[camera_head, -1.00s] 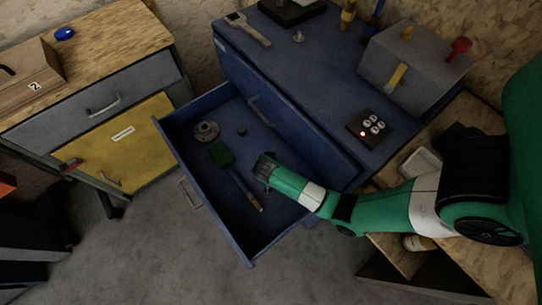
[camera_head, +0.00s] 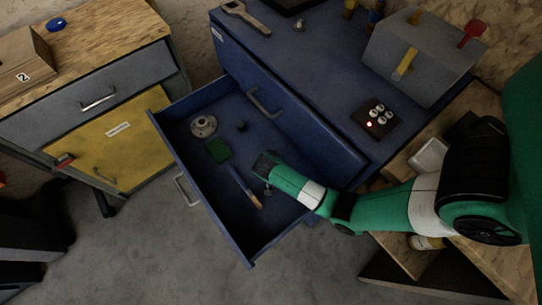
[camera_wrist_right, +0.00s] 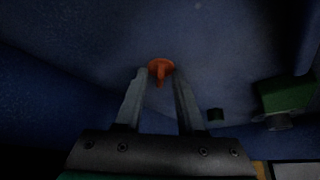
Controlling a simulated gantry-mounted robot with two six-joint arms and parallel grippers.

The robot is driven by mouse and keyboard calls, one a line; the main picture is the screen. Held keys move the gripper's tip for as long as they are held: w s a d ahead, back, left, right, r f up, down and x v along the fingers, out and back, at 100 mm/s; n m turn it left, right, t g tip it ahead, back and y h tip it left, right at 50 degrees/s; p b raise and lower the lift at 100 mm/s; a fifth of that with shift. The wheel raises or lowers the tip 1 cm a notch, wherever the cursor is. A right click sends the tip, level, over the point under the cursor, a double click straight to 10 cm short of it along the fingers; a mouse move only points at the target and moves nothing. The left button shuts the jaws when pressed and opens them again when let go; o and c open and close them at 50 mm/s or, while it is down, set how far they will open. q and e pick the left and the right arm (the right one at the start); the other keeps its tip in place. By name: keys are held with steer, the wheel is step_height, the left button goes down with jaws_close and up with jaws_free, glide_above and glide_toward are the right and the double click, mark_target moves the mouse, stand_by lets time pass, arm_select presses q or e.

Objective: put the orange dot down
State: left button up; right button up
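In the right wrist view an orange dot-like piece (camera_wrist_right: 161,66), a small disc with a stem, shows between the fingertips of my right gripper (camera_wrist_right: 160,73). The fingers are apart, with narrow gaps beside the disc. The blue drawer floor (camera_wrist_right: 80,45) lies behind it. In the head view my right gripper (camera_head: 264,165) is low inside the open blue drawer (camera_head: 215,205). The orange piece is hidden in that view. I cannot tell whether it touches the drawer floor. My left gripper is not in view.
The drawer also holds a grey round part (camera_head: 203,126), a green block (camera_head: 219,150), a small dark green piece (camera_head: 242,126) and a long handled tool (camera_head: 245,188). The drawer walls surround my gripper. A button box (camera_head: 374,119) sits on the blue top.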

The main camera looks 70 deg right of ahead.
steer(key=shift+r, duration=0.1)
steer(key=p+v, duration=0.8)
steer(key=v, duration=0.4)
steer(key=shift+r, duration=0.1)
